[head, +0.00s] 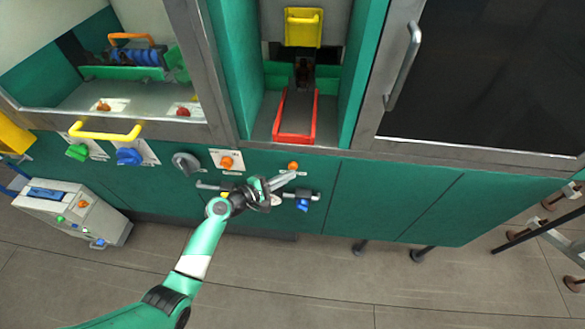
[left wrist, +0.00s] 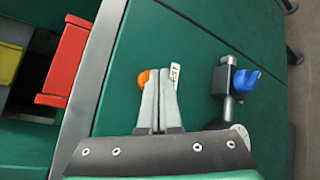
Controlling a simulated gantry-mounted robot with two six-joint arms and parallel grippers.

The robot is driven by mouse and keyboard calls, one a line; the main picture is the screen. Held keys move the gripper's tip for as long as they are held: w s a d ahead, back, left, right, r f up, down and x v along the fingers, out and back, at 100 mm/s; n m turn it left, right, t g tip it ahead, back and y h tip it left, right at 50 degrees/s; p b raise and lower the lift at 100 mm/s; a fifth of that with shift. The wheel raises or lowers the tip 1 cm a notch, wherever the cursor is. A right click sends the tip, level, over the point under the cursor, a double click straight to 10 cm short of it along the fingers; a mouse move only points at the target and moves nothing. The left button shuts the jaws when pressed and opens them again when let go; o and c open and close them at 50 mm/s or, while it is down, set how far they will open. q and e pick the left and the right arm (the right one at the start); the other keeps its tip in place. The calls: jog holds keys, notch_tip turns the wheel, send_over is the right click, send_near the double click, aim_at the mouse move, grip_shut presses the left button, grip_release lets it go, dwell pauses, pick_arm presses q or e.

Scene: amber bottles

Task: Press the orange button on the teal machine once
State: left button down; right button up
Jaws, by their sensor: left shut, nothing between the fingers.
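The teal machine (head: 380,195) fills most of the head view. A small round orange button (head: 293,166) sits on its front panel below the red-edged chute. My left gripper (head: 292,177) is shut and empty, with its fingertips just below the button in the head view. In the left wrist view the button (left wrist: 143,77) shows partly behind the left finger of my gripper (left wrist: 160,76), beside a small white label (left wrist: 177,62). I cannot tell whether the fingertips touch it. Another orange knob (head: 227,162) sits on a white plate to the left. My right gripper is not in view.
A blue knob (head: 302,204) on a dark bracket sticks out right of my gripper; it also shows in the wrist view (left wrist: 245,81). A grey knob (head: 186,163) and a blue knob (head: 129,156) are further left. A grey box (head: 100,215) stands on the floor.

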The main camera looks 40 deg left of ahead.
pick_arm(q)
jog(key=shift+w+a, duration=0.35)
jog(key=shift+w, duration=0.05)
dwell(0.9)
jog(key=shift+s+d, duration=0.1)
jog(key=shift+s+d+p, duration=0.35)
jog(key=shift+s+d, duration=0.05)
jog(key=shift+s, duration=0.15)
dwell(0.3)
jog(key=s+d+p, duration=0.1)
jog(key=s, duration=0.1)
jog(key=s+d+p, duration=0.1)
jog(key=s+d, duration=0.1)
dwell(0.4)
dwell(0.6)
